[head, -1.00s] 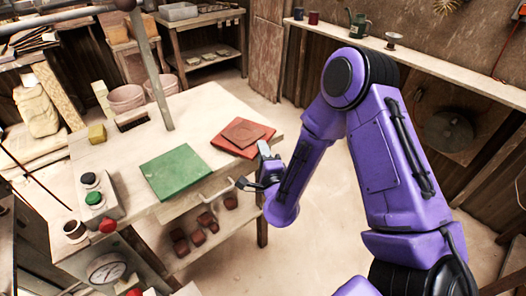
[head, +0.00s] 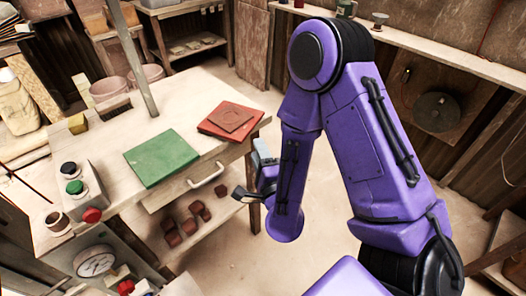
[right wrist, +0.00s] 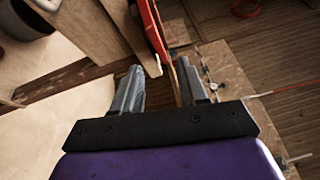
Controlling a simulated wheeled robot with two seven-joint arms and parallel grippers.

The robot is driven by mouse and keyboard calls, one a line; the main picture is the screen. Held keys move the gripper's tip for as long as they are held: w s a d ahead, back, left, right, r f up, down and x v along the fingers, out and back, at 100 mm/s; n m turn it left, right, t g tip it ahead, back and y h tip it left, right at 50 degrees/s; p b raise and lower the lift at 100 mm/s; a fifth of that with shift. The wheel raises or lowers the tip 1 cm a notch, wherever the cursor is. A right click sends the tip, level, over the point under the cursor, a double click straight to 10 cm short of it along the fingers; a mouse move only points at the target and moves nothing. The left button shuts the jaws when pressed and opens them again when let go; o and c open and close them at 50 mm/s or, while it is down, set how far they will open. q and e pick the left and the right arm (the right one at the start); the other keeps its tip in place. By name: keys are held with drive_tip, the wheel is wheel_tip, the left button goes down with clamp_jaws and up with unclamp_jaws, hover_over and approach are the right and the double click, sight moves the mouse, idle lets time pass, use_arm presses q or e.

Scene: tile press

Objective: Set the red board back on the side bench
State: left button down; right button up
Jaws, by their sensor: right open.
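The red board (head: 212,127) lies flat on the pale workbench (head: 118,118), near its right end, with a smaller reddish-brown tile (head: 233,117) on top. My right gripper (head: 252,176) is open and empty, off the bench's front edge and just below the board's near right side in the head view. In the right wrist view, the board (right wrist: 153,25) shows as a thin red strip beyond and between the open fingertips (right wrist: 158,68). Which bench is the side bench is not clear. My left gripper is out of view.
A green board (head: 161,158) lies left of the red one. A drawer handle (head: 207,174) sticks out below the bench top, close to my gripper. Reddish blocks (head: 172,239) sit on the lower shelf. A button box (head: 82,190) stands at the left.

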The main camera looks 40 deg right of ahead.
use_arm(q)
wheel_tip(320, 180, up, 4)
drive_tip(key=p, duration=0.2)
drive_tip(key=shift+p, duration=0.35)
use_arm(e)
drive_tip(key=s+d+f+n+g+y, duration=0.1)
drive_tip(key=s+f+n+g+y, duration=0.2)
drive_tip(key=s+f+n+g, duration=1.1)
drive_tip(key=s+f+n, duration=0.2)
drive_tip(key=s+f, duration=0.7)
drive_tip(key=f, duration=0.1)
drive_tip(key=shift+f+n, duration=0.35)
drive_tip(key=shift+n, duration=0.05)
drive_tip(key=shift+w, duration=0.15)
